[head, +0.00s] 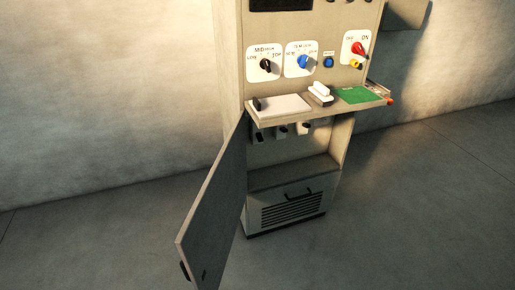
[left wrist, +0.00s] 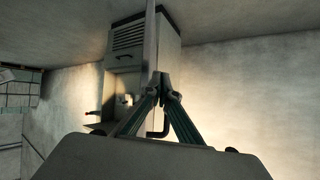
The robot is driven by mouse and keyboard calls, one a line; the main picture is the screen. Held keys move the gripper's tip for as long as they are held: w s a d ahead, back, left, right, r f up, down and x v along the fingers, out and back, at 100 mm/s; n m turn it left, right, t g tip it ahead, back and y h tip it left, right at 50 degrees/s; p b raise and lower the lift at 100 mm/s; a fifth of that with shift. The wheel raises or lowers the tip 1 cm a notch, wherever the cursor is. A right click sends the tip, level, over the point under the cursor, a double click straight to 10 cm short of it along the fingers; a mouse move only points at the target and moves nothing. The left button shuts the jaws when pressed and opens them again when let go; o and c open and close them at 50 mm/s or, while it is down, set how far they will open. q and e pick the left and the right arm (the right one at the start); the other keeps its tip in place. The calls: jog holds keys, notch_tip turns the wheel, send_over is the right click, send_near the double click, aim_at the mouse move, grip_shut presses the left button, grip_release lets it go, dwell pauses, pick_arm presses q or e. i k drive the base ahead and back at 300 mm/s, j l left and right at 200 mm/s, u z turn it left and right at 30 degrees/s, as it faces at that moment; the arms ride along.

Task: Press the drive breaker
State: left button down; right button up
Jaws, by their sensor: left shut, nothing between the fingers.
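In the head view, a beige control cabinet (head: 295,177) stands against the wall with its lower door (head: 214,207) swung open to the left. Below its shelf, a row of small dark switches shows: a left one (head: 258,138), a middle one (head: 283,131) and a right one (head: 304,128). Their labels are too small to read, so I cannot tell which is the drive breaker. My left gripper (left wrist: 161,80) is shut and empty in the left wrist view, in front of the cabinet (left wrist: 155,42), which appears upside down. Neither gripper shows in the head view.
A shelf (head: 325,113) with a white pad, a stapler-like object and a green sheet juts out above the switches. Above it are a black knob (head: 265,65), a blue knob (head: 303,62) and a red switch (head: 360,48). The floor around is clear.

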aim_at(259, 134)
jog(key=i+l, duration=0.1)
jog(key=l, duration=0.2)
jog(key=i+l, duration=0.15)
jog(key=i+l+z, duration=0.1)
jog(key=l, duration=0.3)
jog(key=i+l+z, duration=0.35)
jog(key=i, duration=0.3)
jog(key=l, duration=0.1)
